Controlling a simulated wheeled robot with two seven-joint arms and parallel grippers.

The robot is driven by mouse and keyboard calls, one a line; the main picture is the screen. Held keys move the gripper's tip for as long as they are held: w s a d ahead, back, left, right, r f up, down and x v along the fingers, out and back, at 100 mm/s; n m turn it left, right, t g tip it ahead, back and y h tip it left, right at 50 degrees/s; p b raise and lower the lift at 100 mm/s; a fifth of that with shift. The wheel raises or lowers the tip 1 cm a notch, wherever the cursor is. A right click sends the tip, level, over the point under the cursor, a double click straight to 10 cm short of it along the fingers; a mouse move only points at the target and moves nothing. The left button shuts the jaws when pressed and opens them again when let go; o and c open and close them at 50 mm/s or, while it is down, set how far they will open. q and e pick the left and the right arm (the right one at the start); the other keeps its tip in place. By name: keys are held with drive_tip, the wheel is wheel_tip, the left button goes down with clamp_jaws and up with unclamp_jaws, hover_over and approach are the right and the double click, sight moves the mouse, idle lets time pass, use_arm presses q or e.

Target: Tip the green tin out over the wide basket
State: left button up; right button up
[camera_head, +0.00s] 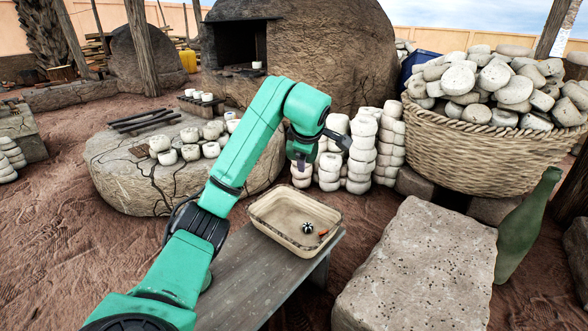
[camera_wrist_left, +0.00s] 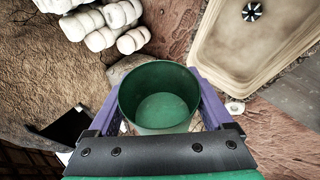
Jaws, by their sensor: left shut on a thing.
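The green tin (camera_wrist_left: 158,112) is between the two purple fingers of my left gripper (camera_wrist_left: 154,90) in the left wrist view, which looks into its open mouth. I see a pale green floor and no clear contents. In the head view my left gripper (camera_head: 301,160) hangs above and behind the beige basket; I cannot make out the tin there. The wide, shallow basket (camera_head: 262,226) sits on a grey bench. A black-and-white ball (camera_head: 307,228) and a small red thing (camera_head: 323,233) lie in it. The basket also shows in the left wrist view (camera_wrist_left: 216,80). My right gripper is out of view.
Stacks of white clay pieces (camera_head: 361,150) stand behind the basket. A large wicker basket of stones (camera_head: 480,150) is at the right, near a green bottle (camera_head: 525,230) and a stone block (camera_head: 420,270). A round stone slab (camera_head: 125,185) with white cups is at left.

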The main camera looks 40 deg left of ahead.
use_arm(q)
drive_tip(key=n+h, duration=0.3)
drive_tip(key=shift+a+r+n+t+h, duration=0.2)
drive_tip(key=shift+r+n+t+h, duration=0.1)
drive_tip(key=shift+h, duration=0.1)
drive_tip(key=shift+a+f+n+t+h, duration=0.15)
drive_tip(key=shift+n+t+h, duration=0.25)
drive_tip(key=shift+n+h, duration=0.45)
drive_tip(key=shift+s+a+f+n+t+h+b, duration=0.15)
drive_tip(key=shift+a+n+t+h+b, duration=0.2)
drive_tip(key=shift+n+t, duration=0.4)
drive_tip(key=s+a+f+n+t+h, duration=0.1)
drive_tip(key=s+a+f+n+t, duration=0.1)
drive_tip(key=a+f+n+t, duration=0.1)
wheel_tip(320, 180, down, 2)
drive_tip(key=shift+s+a+f+n+t, duration=0.3)
drive_tip(key=shift+n+t, duration=0.25)
drive_tip(key=shift+n, duration=0.45)
